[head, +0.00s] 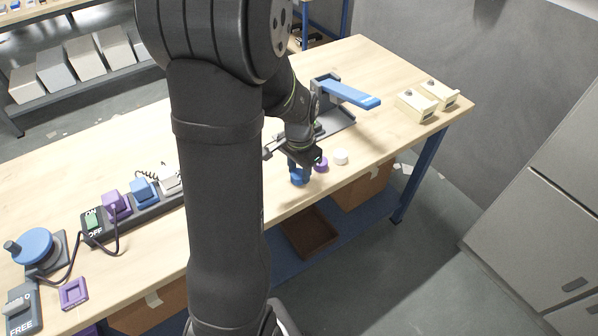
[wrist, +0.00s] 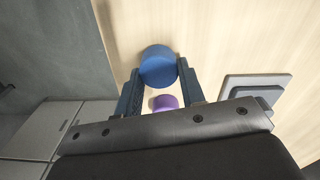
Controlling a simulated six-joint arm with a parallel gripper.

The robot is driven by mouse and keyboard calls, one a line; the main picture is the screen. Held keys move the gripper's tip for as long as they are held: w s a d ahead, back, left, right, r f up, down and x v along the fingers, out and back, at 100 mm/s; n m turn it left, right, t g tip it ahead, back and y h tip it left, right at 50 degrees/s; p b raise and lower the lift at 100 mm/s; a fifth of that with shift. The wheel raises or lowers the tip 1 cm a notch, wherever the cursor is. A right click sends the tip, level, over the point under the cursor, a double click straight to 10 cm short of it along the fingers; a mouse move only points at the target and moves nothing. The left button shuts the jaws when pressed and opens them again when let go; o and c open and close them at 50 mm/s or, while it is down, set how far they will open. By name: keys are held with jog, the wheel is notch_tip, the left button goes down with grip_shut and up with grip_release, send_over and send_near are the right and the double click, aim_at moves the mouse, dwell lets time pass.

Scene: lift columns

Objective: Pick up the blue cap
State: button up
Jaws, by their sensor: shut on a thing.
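The blue cap (wrist: 158,66) is a short round cylinder between the fingertips of my gripper (wrist: 158,78) in the wrist view. The fingers are shut on its sides. In the head view the blue cap (head: 299,177) shows under my gripper (head: 300,162), near the table's front edge. I cannot tell whether it touches the table. A purple cap (head: 320,164) stands just to its right; it also shows between the finger bases in the wrist view (wrist: 165,102).
A white cap (head: 341,157) stands right of the purple one. A blue-handled lever device (head: 350,95) is behind. Two cream boxes (head: 427,101) sit at the right end. A power strip (head: 135,212) with plugs and a blue knob (head: 33,245) are at left.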

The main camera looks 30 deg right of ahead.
aim_at(299, 172)
jog(key=shift+r, duration=0.45)
notch_tip(299, 172, up, 3)
jog(key=shift+f, duration=0.15)
jog(key=s+d+r, duration=0.3)
jog(key=s+r, duration=0.5)
jog(key=s, duration=0.3)
jog(key=shift+s+r, duration=0.15)
jog(key=shift+r, duration=0.15)
jog(key=w+d, duration=0.5)
jog(key=w, duration=0.8)
jog(key=w+d, duration=0.5)
jog(key=w, duration=0.7)
jog(key=shift+w+d+f, duration=0.1)
jog(key=shift+f, duration=1.5)
jog(key=shift+w+d+f, duration=0.1)
jog(key=shift+f, duration=1.45)
